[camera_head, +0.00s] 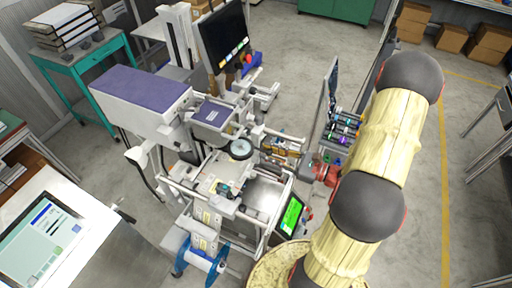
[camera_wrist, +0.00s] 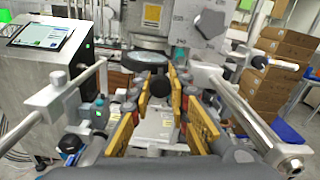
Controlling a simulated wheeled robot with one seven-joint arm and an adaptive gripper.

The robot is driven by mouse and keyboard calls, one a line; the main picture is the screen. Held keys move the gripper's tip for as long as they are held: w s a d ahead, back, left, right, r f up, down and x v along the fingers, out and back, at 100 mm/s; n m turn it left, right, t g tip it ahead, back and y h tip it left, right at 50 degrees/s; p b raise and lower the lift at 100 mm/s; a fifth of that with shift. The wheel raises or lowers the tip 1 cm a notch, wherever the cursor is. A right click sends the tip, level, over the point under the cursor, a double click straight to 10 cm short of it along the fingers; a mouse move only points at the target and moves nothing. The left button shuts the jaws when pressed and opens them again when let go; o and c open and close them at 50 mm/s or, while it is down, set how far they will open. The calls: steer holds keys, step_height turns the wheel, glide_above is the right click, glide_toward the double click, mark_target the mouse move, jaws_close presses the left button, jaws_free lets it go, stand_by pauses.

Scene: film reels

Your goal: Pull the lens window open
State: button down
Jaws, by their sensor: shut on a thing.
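A round dark lens window (camera_head: 241,149) sits at the middle of the film machine (camera_head: 205,125), and it also shows as a grey-rimmed disc in the wrist view (camera_wrist: 144,61). My gripper (camera_head: 272,143) reaches in from the right, beside the disc. In the wrist view, my gripper's yellow fingers (camera_wrist: 159,88) close around a small dark round knob (camera_wrist: 158,83) just below the disc. The fingers hide the knob's sides and its join to the machine. I cannot tell how far the window stands open.
Metal rods (camera_wrist: 245,110) and posts flank my gripper closely. A green-lit screen (camera_head: 290,215) stands at the machine's front right, and a black monitor (camera_head: 224,35) behind. Cardboard boxes (camera_head: 452,38) lie far off. Open floor (camera_head: 420,225) is on the right.

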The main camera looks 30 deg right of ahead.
steer(key=v, duration=0.5)
steer(key=shift+s+d, duration=0.15)
steer(key=shift+d, duration=0.05)
steer(key=c, duration=1.9)
jaws_free()
steer(key=v, duration=1.2)
steer(key=shift+s, duration=0.1)
